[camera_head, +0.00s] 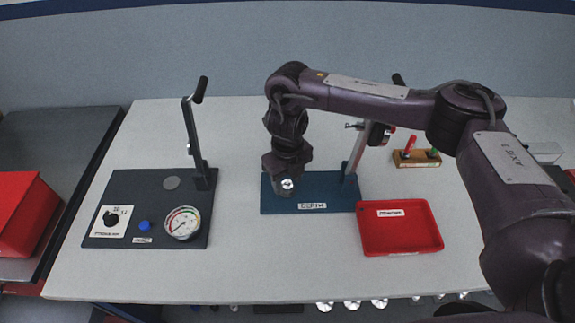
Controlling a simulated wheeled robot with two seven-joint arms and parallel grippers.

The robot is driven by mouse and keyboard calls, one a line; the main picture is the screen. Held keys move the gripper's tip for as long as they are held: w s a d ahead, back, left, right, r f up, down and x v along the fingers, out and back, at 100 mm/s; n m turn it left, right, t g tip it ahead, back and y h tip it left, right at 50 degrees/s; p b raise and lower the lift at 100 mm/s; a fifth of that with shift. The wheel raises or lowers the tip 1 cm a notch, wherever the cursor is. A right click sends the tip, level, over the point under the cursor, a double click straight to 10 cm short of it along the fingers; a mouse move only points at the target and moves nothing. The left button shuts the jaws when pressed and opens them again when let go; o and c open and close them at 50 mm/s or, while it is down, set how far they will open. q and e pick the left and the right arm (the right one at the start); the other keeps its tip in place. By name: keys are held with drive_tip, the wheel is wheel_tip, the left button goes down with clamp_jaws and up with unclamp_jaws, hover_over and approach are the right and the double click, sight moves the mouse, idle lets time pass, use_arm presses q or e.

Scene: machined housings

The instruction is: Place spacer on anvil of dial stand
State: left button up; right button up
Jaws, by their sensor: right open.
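The dial stand has a dark blue base (335,195) with a white label reading "DEPTH" and a light column (356,152). A dark dial part (378,135) sits near the column top, partly hidden by my right arm. My right gripper (287,185) points down over the left part of the base, left of the column, and is open. A small bright, shiny spot shows at its tip; I cannot tell whether it is the spacer or part of the gripper. The anvil is not clearly visible, being behind or under the gripper. My left gripper is out of view.
A red tray (400,246), with no part visible in it, lies right of the stand. A dark panel (110,190) with a lever, gauge and blue button stands at left. A wooden block (417,160) with red and green pieces is behind. Bare table lies between panel and stand.

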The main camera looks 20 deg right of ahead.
sight(288, 184)
wheel_tip(288, 184, up, 12)
drive_tip(key=shift+p, duration=0.35)
drive_tip(key=shift+f, duration=0.15)
idle(0.3)
